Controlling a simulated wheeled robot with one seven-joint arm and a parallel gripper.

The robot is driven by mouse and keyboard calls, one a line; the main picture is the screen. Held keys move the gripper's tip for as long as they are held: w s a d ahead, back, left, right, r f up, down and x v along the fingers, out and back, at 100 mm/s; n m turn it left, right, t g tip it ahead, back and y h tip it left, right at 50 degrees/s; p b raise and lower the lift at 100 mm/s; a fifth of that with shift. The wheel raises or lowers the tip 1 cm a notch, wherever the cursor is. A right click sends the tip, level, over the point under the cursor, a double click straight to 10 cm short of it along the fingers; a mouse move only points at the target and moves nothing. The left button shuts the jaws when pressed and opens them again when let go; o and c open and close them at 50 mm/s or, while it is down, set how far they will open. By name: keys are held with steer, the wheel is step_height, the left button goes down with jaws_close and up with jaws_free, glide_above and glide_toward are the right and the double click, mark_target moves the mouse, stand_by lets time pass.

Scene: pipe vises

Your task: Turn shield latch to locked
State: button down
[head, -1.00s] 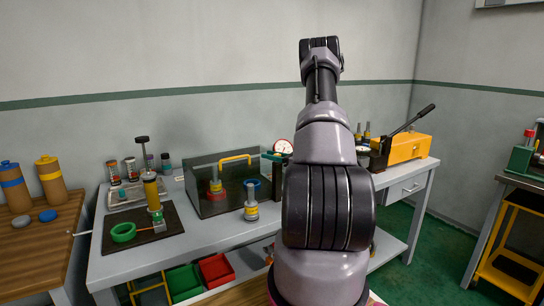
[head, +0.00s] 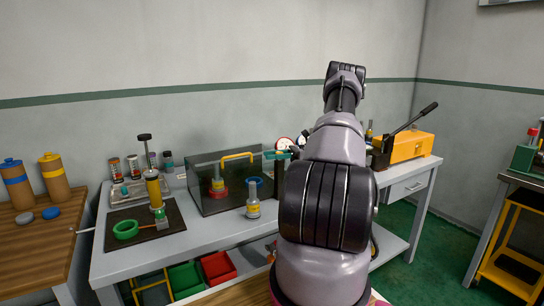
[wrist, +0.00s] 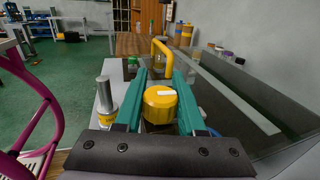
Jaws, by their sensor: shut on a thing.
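The shield is a dark see-through box (head: 212,203) with a yellow handle (head: 237,156) on the bench; the handle also shows in the wrist view (wrist: 162,52). The shield latch is a round yellow knob (wrist: 160,108) with a white mark on its face, lying roughly crosswise in the wrist view. My gripper (wrist: 159,82) has its teal fingers on both sides of the knob and is shut on it. In the head view my gripper (head: 277,155) is at the shield's right end; the knob is not clearly visible there.
A metal cylinder with a yellow band (head: 253,199) stands in front of the shield, near my gripper. A green ring (head: 126,229) lies on a dark mat at left. A yellow press with a long lever (head: 409,147) stands at the bench's right end.

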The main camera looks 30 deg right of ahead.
steer(key=shift+s+n+g, duration=0.1)
steer(key=shift+n+g, duration=0.3)
steer(key=shift+g, duration=0.2)
steer(key=c, duration=0.5)
jaws_free()
steer(key=v, duration=1)
steer(key=shift+d, duration=0.4)
steer(key=shift+s, duration=0.1)
